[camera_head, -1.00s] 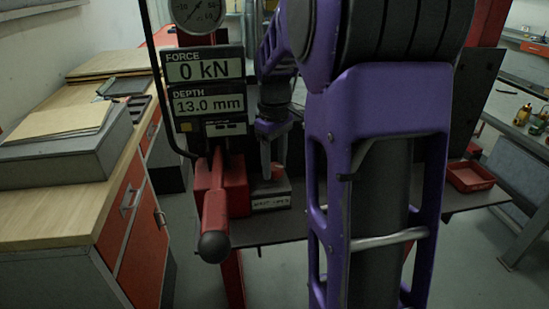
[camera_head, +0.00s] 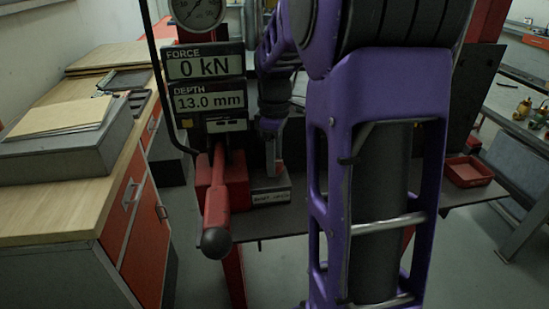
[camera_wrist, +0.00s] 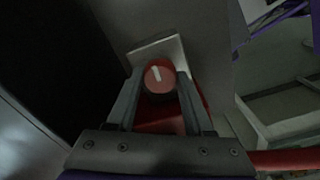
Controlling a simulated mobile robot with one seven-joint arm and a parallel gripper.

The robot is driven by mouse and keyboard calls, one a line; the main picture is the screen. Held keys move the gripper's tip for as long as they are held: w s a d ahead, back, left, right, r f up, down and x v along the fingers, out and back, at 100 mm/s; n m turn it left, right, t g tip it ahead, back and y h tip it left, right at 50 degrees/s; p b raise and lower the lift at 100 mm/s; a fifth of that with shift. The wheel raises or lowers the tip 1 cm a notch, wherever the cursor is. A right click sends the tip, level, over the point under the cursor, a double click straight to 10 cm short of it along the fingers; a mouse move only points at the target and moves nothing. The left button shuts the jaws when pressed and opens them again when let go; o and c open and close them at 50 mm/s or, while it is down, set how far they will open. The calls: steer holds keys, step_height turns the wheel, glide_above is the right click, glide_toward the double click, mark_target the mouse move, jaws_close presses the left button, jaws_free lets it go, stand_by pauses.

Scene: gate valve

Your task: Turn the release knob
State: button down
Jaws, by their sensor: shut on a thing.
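The release knob (camera_wrist: 159,76) is a round red knob with a white mark on its face, seen in the wrist view. The mark leans slightly from vertical. My gripper (camera_wrist: 160,86) has one finger on each side of the knob and is shut on it. In the head view my gripper (camera_head: 271,165) points down at the press, just right of the red lever housing. The knob cannot be made out there. The display (camera_head: 206,82) reads force 0 kN and depth 13.0 mm.
A red lever (camera_head: 216,205) with a black ball end sticks out toward me, left of my gripper. A labelled grey block (camera_head: 271,196) is below the gripper. A wooden-topped bench (camera_head: 60,212) stands at left. A red tray (camera_head: 468,172) sits at right.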

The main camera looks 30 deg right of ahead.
steer(key=shift+c, duration=1.4)
jaws_free()
step_height(320, 180, up, 18)
steer(key=shift+f, duration=0.25)
